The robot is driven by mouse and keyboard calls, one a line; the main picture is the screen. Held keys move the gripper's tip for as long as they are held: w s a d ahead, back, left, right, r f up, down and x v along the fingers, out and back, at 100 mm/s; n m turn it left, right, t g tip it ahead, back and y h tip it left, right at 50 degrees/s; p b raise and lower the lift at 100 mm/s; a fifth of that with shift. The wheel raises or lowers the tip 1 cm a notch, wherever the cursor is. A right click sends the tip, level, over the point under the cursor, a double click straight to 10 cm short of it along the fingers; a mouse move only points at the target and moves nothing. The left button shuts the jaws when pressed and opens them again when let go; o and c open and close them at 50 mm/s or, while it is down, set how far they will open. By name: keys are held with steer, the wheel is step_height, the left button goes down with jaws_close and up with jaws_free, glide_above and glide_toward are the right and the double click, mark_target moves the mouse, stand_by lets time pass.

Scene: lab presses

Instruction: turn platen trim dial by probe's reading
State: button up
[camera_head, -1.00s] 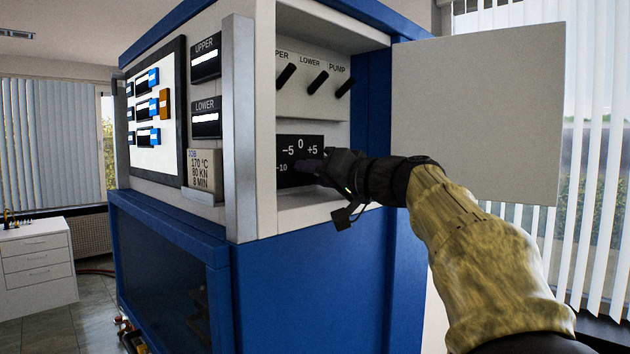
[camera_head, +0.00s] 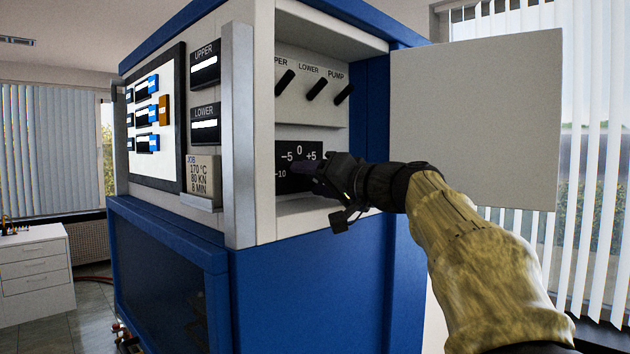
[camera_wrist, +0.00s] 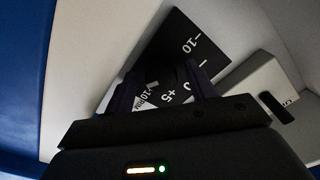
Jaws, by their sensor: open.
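The trim dial's black plate (camera_head: 287,184) is on the back wall of the open bay in the blue press, with a scale reading -10, -5, 0, +5. In the wrist view the plate (camera_wrist: 180,30) also shows +10. My gripper (camera_head: 305,170) reaches into the bay in front of the plate and covers its lower right. In the wrist view its two fingers (camera_wrist: 165,85) stand apart, one on each side of the dark dial knob (camera_wrist: 160,72). Whether they touch the knob, and where its pointer stands, is too dark to tell.
Three black levers (camera_head: 317,89) marked upper, lower and pump sit above the dial. The open door (camera_head: 475,120) stands to the right. Upper (camera_head: 205,70) and lower (camera_head: 206,125) displays are glare-white. A job card (camera_head: 203,176) reads 170 °C, 80 KN, 8 MIN.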

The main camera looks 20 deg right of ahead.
steer(key=b+v, duration=0.4)
steer(key=v, duration=1.3)
steer(key=shift+s+d+b, duration=0.15)
steer(key=shift+s+b, duration=0.05)
steer(key=shift+b, duration=0.15)
steer(key=shift+w, duration=0.15)
